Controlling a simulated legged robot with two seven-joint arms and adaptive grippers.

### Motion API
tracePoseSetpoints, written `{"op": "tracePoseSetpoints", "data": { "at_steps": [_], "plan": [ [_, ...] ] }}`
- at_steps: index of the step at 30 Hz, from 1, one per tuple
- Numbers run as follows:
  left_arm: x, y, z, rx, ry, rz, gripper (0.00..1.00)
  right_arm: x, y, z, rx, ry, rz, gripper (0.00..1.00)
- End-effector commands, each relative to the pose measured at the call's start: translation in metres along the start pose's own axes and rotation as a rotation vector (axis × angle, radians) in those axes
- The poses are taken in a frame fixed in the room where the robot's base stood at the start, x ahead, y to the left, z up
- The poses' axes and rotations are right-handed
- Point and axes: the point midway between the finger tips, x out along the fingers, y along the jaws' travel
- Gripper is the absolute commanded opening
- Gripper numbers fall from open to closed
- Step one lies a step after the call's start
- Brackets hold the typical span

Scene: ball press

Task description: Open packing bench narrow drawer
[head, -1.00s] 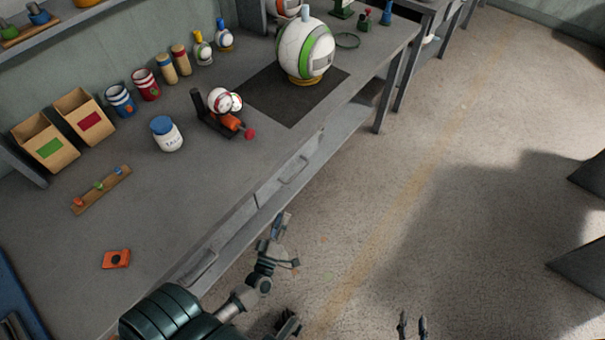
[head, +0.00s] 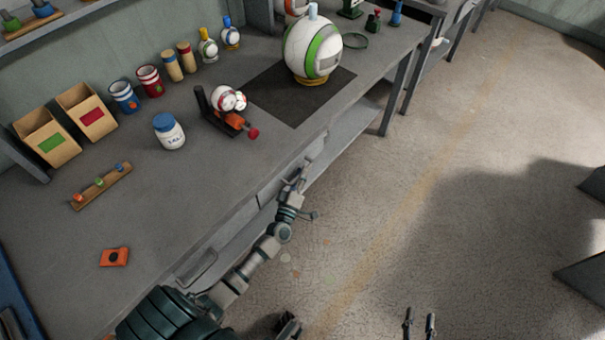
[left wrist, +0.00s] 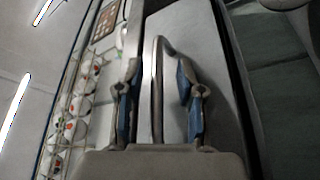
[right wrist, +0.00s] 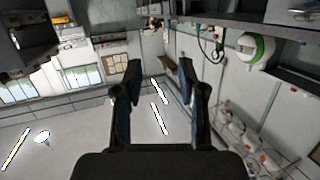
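The packing bench (head: 225,185) runs diagonally through the head view. Its narrow drawer (head: 268,192) is under the front edge and looks shut; my left arm partly covers it. My left gripper (head: 304,190) is at this drawer's front. In the left wrist view, the metal bar handle (left wrist: 157,90) stands between the open fingers of the left gripper (left wrist: 160,78), with visible gaps on both sides. The drawer's grey front (left wrist: 195,30) lies behind it. My right gripper (head: 420,323) is open and empty over the floor, low in the head view; its open fingers also show in the right wrist view (right wrist: 159,75).
Another drawer handle (head: 197,267) is nearer on the same bench front. On the bench top are a striped round device (head: 312,50) on a dark mat, a small press (head: 222,112), a white jar (head: 169,132) and boxes (head: 48,140). The floor (head: 450,190) to the right is clear.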

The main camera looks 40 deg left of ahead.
Motion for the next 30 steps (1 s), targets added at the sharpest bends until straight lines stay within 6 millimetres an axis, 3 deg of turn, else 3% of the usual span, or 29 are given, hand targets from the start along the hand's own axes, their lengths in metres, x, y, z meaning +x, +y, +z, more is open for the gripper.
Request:
{"op": "tracePoseSetpoints", "data": {
  "at_steps": [8,13,26,30],
  "plan": [
    [0.002,0.000,0.000,0.000,0.000,0.000,0.37,0.001,0.000,-0.001,0.001,0.006,0.000,0.40],
    [0.002,0.000,0.000,0.000,0.000,0.000,0.00,0.002,0.000,-0.001,0.001,0.006,0.000,0.40],
    [-0.001,0.002,0.004,-0.002,-0.001,-0.003,0.00,0.001,0.000,0.000,0.000,-0.011,0.000,0.40],
    [-0.005,0.010,0.014,-0.002,-0.002,-0.003,0.00,-0.005,0.004,0.013,-0.004,-0.095,0.007,0.40]
  ]
}}
